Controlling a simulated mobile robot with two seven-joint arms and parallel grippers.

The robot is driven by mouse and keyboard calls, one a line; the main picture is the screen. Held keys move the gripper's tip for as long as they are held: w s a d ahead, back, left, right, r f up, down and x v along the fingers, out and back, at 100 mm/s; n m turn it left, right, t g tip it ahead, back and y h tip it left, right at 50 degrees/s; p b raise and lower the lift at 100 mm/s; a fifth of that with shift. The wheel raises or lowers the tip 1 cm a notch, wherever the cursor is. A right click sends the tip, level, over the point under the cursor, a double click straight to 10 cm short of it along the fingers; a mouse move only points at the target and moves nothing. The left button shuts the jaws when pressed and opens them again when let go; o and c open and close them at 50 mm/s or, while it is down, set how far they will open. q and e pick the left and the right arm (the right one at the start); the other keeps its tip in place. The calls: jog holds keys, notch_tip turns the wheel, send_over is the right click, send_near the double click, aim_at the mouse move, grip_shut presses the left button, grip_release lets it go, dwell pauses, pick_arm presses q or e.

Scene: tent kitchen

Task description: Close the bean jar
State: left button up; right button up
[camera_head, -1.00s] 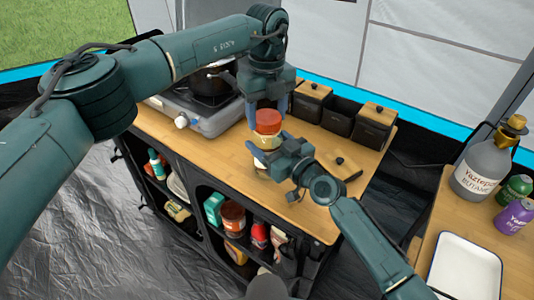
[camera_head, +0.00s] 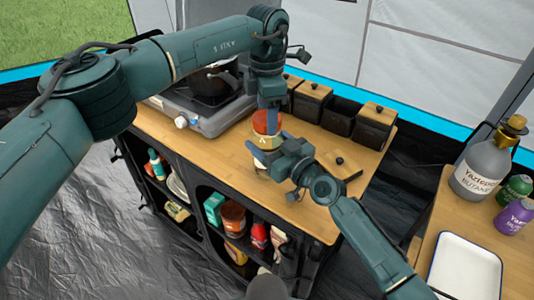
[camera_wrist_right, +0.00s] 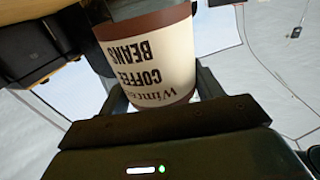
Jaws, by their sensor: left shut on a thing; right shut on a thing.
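The bean jar (camera_head: 262,158) stands upright on the wooden counter, partly hidden by my grippers. In the right wrist view its cream label (camera_wrist_right: 150,62) reads "COFFEE BEANS" upside down, beside a brown band. An orange-red lid (camera_head: 266,122) sits at the top of the jar; I cannot tell if it is fully seated. My left gripper (camera_head: 268,112) points down from above and is shut on the lid. My right gripper (camera_head: 277,160) comes from the lower right and is shut on the jar body. Its fingers also show on both sides of the jar in the wrist view (camera_wrist_right: 163,95).
A stove (camera_head: 190,110) with a dark pot (camera_head: 212,88) stands left on the counter (camera_head: 225,150). A square wooden piece with a knob (camera_head: 345,172) lies right of the jar. A white tray (camera_head: 465,268) is on another table.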

pick_arm(q)
jog(key=o, duration=1.2)
jog(key=shift+c, duration=0.2)
notch_tip(320, 180, up, 12)
pick_arm(e)
jog(key=o, duration=2)
jog(key=shift+c, duration=0.2)
pick_arm(q)
jog(key=shift+f+b, duration=0.5)
jog(key=shift+b, duration=0.05)
pick_arm(e)
jog(key=v, duration=1.3)
